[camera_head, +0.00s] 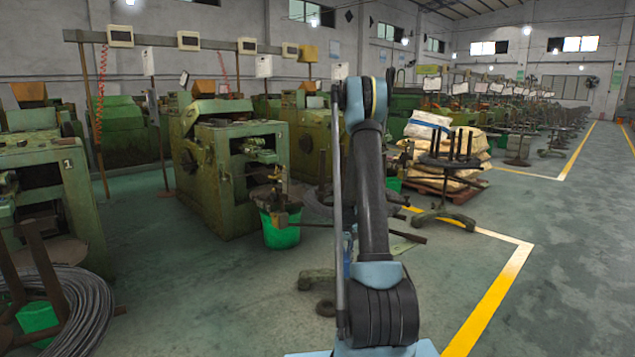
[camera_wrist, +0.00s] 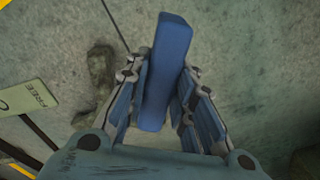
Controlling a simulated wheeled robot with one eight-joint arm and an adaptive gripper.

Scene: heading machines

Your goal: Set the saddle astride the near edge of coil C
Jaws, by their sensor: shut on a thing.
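My gripper (camera_wrist: 160,72) is shut on a long blue block-like piece (camera_wrist: 168,60), which I take to be the saddle. The piece stands between the two fingers in the wrist view, its far end reaching past the fingertips over grey floor. In the head view my gripper is largely hidden behind my arm. No coil edge shows clearly under the saddle in the wrist view. A wire coil (camera_head: 88,310) lies at the lower left of the head view, and part of another coil (camera_head: 318,203) shows left of my arm. I cannot tell which is coil C.
A sign reading FREE (camera_wrist: 30,98) lies at left in the wrist view. A green bucket (camera_head: 278,232) and green machines (camera_head: 225,180) stand left of my arm. A stand with upright posts (camera_head: 447,165) and stacked sacks (camera_head: 470,143) are at right. The right floor is open.

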